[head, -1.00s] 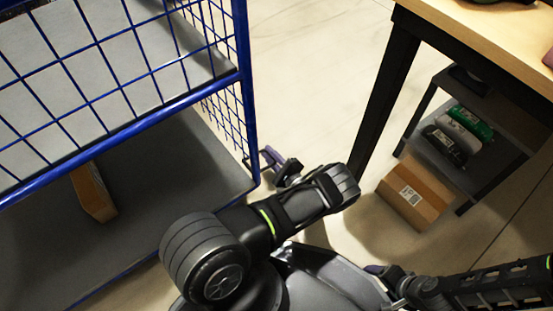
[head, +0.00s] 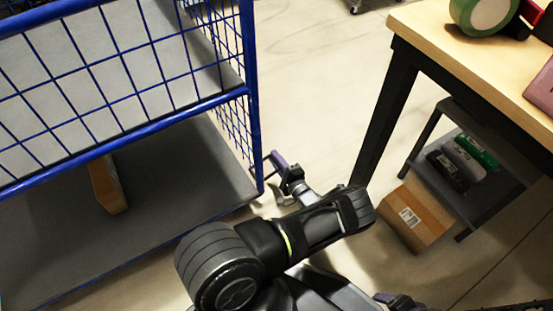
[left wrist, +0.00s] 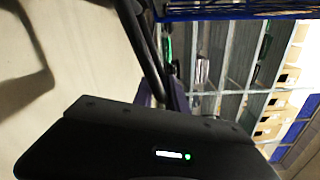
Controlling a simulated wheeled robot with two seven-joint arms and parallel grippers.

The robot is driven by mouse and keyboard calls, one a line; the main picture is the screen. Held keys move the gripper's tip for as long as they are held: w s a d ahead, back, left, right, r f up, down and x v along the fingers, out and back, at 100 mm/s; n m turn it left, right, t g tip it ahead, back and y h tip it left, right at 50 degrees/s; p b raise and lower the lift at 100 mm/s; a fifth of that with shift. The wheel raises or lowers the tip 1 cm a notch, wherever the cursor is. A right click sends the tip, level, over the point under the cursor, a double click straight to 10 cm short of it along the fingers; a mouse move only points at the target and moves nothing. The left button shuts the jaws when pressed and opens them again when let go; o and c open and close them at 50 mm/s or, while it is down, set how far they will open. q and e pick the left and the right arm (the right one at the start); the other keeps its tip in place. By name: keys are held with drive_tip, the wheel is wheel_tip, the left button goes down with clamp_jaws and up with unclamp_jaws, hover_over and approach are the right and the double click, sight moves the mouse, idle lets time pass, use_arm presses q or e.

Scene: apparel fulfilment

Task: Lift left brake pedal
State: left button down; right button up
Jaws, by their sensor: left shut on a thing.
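My left gripper (head: 283,168), with purple-dark fingers, is at floor level beside the lower right corner of the blue wire cart (head: 258,130). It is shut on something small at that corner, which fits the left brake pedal. The pedal itself is hidden or too small to make out. In the left wrist view the dark housing of my left gripper fills the bottom, and purple finger parts (left wrist: 172,92) stick up behind it.
A wooden-topped table (head: 440,45) with black legs stands to the right, close to my left forearm. Below it are a cardboard box (head: 410,215) and a low grey shelf (head: 485,190). Pale floor (head: 320,80) lies open between cart and table.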

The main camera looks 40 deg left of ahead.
use_arm(q)
drive_tip(key=shift+a+r, duration=0.1)
drive_tip(key=shift+r, duration=0.25)
drive_tip(key=c, duration=1.5)
unclamp_jaws()
drive_tip(key=shift+f, duration=0.1)
drive_tip(key=p+v, duration=0.2)
drive_tip(key=v, duration=0.5)
drive_tip(key=shift+s+d, duration=0.1)
drive_tip(key=shift+d, duration=0.3)
